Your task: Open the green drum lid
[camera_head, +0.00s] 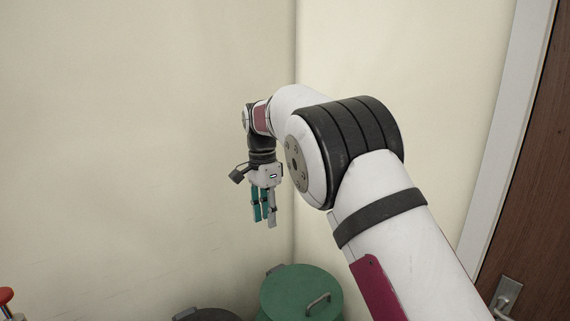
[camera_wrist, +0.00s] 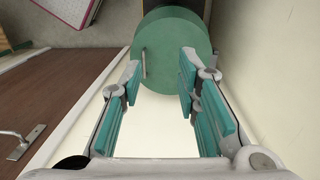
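The green drum lid (camera_head: 290,292) is round and lies flat on its drum at the bottom of the head view, with a curved metal handle (camera_head: 318,303) on its right part. It looks closed. My gripper (camera_head: 265,222) hangs above and to the left of the lid in that view, fingers pointing down, apart from it. In the wrist view the lid (camera_wrist: 170,48) is at the top centre, with its handle (camera_wrist: 144,62) at the left side. My gripper (camera_wrist: 160,85) is open, its teal-padded fingers spread with nothing between them.
A dark drum (camera_head: 205,314) stands left of the green one. Cream walls meet in a corner behind the drums. A brown door (camera_head: 535,220) with a lever handle (camera_head: 507,295) is at the right. A red object (camera_head: 6,296) shows at the lower left edge.

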